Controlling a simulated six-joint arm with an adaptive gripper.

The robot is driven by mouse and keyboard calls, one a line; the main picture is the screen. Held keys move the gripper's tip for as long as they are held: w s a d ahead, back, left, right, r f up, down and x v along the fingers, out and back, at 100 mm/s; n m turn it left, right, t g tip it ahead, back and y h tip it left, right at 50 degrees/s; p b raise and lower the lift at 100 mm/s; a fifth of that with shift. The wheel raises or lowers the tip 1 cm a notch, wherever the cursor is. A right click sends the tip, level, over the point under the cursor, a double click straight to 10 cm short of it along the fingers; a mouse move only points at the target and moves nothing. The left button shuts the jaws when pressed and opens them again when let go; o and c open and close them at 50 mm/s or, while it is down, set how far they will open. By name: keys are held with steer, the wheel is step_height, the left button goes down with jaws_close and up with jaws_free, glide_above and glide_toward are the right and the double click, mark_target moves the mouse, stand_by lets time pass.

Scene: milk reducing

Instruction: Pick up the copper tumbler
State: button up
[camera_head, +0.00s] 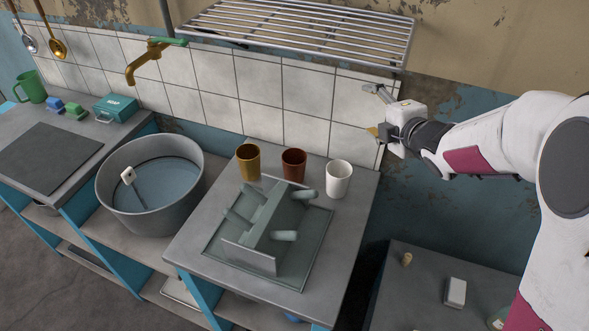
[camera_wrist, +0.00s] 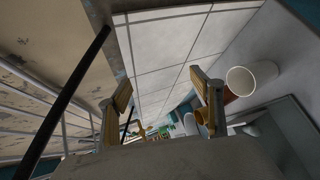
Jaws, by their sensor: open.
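Three tumblers stand in a row at the back of the grey counter. The reddish-brown, copper-coloured tumbler (camera_head: 293,165) is in the middle, between a mustard-brown tumbler (camera_head: 248,162) and a white tumbler (camera_head: 338,180). In the wrist view the copper tumbler (camera_wrist: 229,96) is partly hidden behind the right finger and the white tumbler (camera_wrist: 250,78). My gripper (camera_head: 374,110) is open and empty, above and to the right of the tumblers near the tiled wall. In the wrist view its two fingers (camera_wrist: 160,92) are spread wide with nothing between them.
A grey rack with pegs (camera_head: 262,228) stands on the counter in front of the tumblers. A metal slatted shelf (camera_head: 300,28) hangs on the wall above. A round basin (camera_head: 150,190) and brass tap (camera_head: 145,62) are to the left. A lower table (camera_head: 430,290) is at right.

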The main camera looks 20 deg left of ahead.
steer(key=w+a+f+n+g+y, duration=0.1)
steer(key=a+f+n+g+y, duration=0.2)
steer(key=a+n, duration=0.35)
steer(key=n+g+y, duration=0.2)
steer(key=n+g, duration=0.6)
steer(key=n, duration=1.2)
glide_toward(285, 158)
steer(key=shift+s+d, duration=0.2)
steer(key=shift+d, duration=0.05)
steer(key=shift+x, duration=1.3)
steer(key=shift+x, duration=2.6)
steer(key=shift+w, duration=0.1)
